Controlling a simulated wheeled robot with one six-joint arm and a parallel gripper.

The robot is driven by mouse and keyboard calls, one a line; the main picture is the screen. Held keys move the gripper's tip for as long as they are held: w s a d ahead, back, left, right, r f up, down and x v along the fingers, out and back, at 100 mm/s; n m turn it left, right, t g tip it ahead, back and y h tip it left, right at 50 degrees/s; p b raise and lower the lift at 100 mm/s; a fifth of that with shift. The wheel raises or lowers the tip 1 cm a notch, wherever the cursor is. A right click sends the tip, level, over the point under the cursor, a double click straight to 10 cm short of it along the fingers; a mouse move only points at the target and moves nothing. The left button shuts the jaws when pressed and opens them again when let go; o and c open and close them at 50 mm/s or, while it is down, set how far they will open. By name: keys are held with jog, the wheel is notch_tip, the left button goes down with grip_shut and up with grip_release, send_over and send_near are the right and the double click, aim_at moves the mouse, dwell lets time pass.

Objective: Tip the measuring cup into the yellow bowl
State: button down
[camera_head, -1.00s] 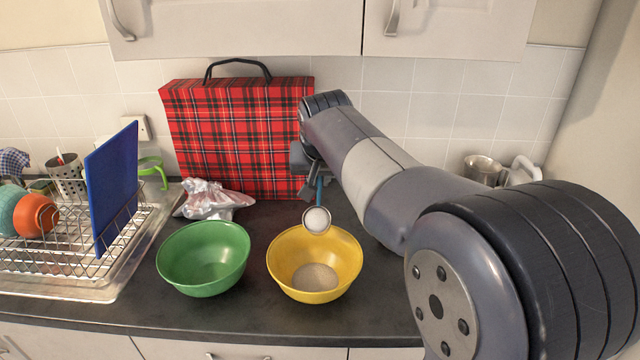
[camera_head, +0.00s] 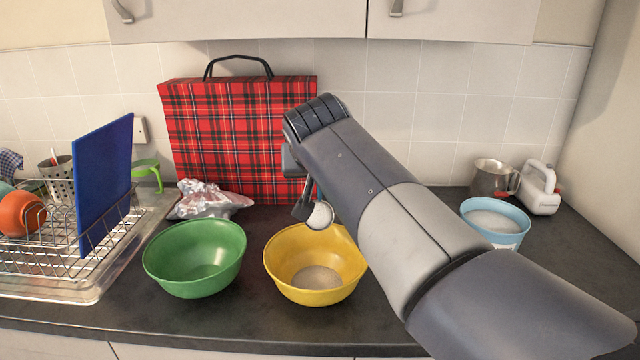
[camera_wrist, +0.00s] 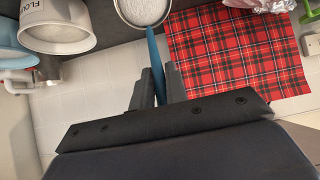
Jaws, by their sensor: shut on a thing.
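The measuring cup (camera_head: 320,215) is small and round, with white powder in it. It shows from above in the wrist view (camera_wrist: 146,10), with its blue handle running down between my fingers. My gripper (camera_head: 304,202) is shut on that handle; its fingers also show in the wrist view (camera_wrist: 158,88). The cup hangs over the back rim of the yellow bowl (camera_head: 281,262). In the head view its mouth faces the camera, so it looks tilted. A pale, grainy heap lies in the bottom of the yellow bowl. My arm covers the bowl's right back edge.
A green bowl (camera_head: 159,262) stands left of the yellow one. A red tartan case (camera_head: 235,135) and crumpled bag (camera_head: 207,200) are behind; a dish rack (camera_head: 60,255) is left.

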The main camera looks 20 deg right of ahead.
jog(key=s+a+f+t+h+b, duration=0.2)
jog(key=s+t+b, duration=0.3)
jog(key=b, duration=1.4)
jog(key=shift+a+f+n+b, duration=0.25)
jog(key=shift+n+b, duration=0.05)
jog(key=shift+b, duration=0.05)
jog(key=shift+s+r+t+b, duration=0.2)
jog(key=shift+t+b, duration=0.1)
jog(key=shift+b, duration=0.15)
jog(key=shift+a, duration=0.1)
dwell(0.4)
